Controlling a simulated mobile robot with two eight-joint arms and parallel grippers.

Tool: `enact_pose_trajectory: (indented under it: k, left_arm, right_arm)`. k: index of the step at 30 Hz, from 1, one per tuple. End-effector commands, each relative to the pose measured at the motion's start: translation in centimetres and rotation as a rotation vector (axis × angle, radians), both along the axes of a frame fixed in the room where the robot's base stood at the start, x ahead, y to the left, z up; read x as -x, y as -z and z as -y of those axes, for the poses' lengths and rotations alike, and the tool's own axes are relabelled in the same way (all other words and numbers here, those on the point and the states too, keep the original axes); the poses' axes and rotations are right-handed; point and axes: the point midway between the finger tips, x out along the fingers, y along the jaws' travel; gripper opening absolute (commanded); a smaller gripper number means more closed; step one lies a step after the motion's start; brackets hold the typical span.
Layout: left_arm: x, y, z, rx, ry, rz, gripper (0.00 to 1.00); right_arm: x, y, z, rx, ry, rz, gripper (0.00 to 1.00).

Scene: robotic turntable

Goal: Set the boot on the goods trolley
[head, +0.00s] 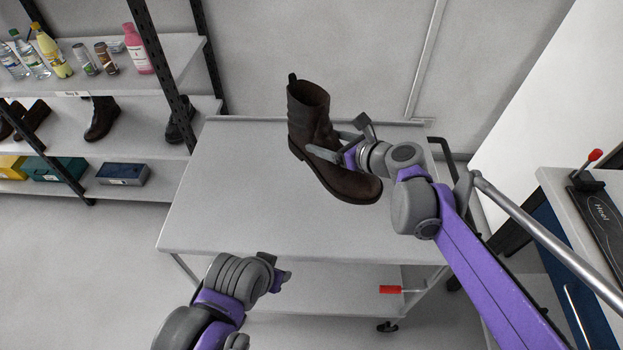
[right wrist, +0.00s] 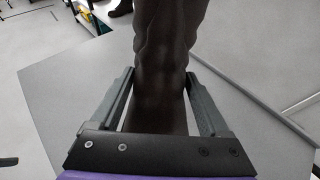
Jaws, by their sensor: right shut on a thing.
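A dark brown boot (head: 312,115) is upright over the back part of the grey goods trolley's top (head: 230,215), with its toe pointing to the lower right. My right gripper (head: 335,145) is shut on the boot at its ankle. In the right wrist view the boot (right wrist: 160,75) stands between the two fingers. I cannot tell whether the sole touches the trolley top. My left gripper (head: 284,278) is in front of the trolley near its front edge, empty as far as I see; its fingers are mostly hidden.
A shelf rack (head: 178,60) at the left holds bottles, cans, more boots and boxes. A red-handled tool (head: 390,289) lies on the trolley's lower shelf. A workbench (head: 565,190) stands at the right. The trolley top is otherwise clear.

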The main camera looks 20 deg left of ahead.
Motion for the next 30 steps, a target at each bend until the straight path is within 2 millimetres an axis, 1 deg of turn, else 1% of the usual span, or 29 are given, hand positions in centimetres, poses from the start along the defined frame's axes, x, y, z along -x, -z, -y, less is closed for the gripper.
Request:
enact_pose_trajectory:
  k: [2,9,17,22,24,30]
  left_arm:
    - [0.0,0.1,0.0,0.0,0.0,0.0,0.5]
    - [0.1,0.4,0.0,0.0,0.0,-0.002,0.5]
    - [0.1,0.5,0.0,0.0,0.0,-0.002,0.5]
    - [0.1,0.7,0.0,0.0,0.0,-0.003,0.5]
    - [0.1,0.7,0.0,0.0,0.0,-0.003,0.5]
    - [0.1,0.7,0.0,0.0,0.0,-0.003,0.5]
  right_arm:
    - [0.1,0.6,-0.5,-0.002,-0.012,0.001,0.0]
    - [0.1,4.7,-0.5,-0.002,-0.012,0.001,0.0]
    - [0.1,6.8,-0.5,-0.002,-0.01,0.0,0.0]
    - [0.1,9.2,-0.5,-0.002,-0.01,0.0,0.0]
    - [0.1,9.7,-0.5,-0.002,-0.01,0.0,0.0]
    - [0.1,9.7,-0.5,-0.002,-0.01,0.0,0.0]
